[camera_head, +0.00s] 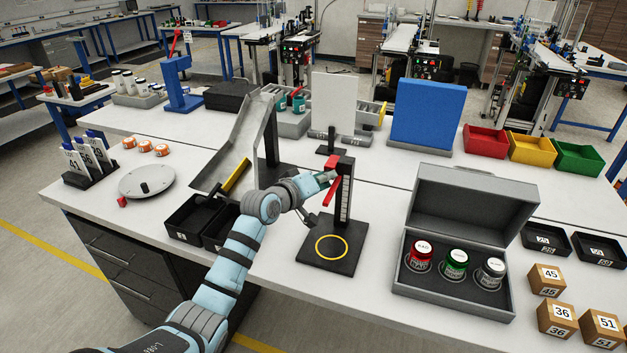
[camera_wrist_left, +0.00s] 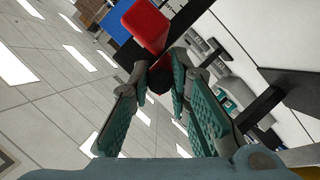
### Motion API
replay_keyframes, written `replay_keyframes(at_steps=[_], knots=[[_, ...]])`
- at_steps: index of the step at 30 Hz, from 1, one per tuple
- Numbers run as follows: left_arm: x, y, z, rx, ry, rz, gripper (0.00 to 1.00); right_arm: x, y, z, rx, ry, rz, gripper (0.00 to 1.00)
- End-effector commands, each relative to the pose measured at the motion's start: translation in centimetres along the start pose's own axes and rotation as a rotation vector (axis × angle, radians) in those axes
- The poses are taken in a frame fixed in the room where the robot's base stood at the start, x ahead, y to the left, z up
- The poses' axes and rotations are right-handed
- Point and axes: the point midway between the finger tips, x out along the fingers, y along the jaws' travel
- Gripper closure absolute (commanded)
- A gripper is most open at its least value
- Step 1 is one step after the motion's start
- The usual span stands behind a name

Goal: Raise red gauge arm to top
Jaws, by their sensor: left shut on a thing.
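The gauge stand (camera_head: 340,215) is a black post with a white scale (camera_head: 346,198) on a black base with a yellow ring. The red gauge arm (camera_head: 331,194) shows beside the post, with more red just above my gripper near the post's top. My left gripper (camera_head: 325,181) is at the upper part of the post, shut on the red arm and partly covering it. In the left wrist view a red block-like end of the arm (camera_wrist_left: 147,25) sticks out beyond the teal finger pads; the contact itself is partly hidden. My right gripper is not in view.
An open grey case (camera_head: 450,287) with several jars stands right of the stand. Black bins (camera_head: 188,217) and a grey chute (camera_head: 232,145) are to the left. A white panel (camera_head: 333,103) and a blue panel (camera_head: 427,114) stand behind. Numbered boxes (camera_head: 556,318) are at the front right.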

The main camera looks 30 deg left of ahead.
Motion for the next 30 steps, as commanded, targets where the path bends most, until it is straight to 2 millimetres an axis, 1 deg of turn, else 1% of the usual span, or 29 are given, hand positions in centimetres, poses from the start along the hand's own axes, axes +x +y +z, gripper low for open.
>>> replay_keyframes(at_steps=[2, 3, 6, 14, 17, 20, 27, 30], knots=[[0.0, -0.1, 0.1, -0.003, -0.003, -0.001, 1.0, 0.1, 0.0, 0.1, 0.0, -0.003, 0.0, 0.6], [0.0, -0.2, 0.1, -0.003, -0.003, -0.001, 0.78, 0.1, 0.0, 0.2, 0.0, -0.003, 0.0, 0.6], [-0.1, -0.2, 0.1, -0.003, -0.001, -0.002, 0.62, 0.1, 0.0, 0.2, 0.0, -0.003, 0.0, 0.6], [-0.2, -0.3, 0.0, -0.004, 0.001, -0.003, 0.62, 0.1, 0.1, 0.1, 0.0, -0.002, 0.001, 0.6], [-0.7, -0.4, 0.0, -0.004, 0.002, -0.004, 0.62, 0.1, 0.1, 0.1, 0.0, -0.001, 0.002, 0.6], [-2.4, -0.4, 0.0, 0.0, 0.002, -0.004, 0.62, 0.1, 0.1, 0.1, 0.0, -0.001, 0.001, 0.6], [-9.1, -0.3, 0.1, 0.004, 0.0, -0.005, 0.62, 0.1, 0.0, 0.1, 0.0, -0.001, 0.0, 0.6], [-11.0, -0.4, 0.0, 0.002, 0.002, -0.006, 0.62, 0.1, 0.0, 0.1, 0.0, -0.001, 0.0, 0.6]])
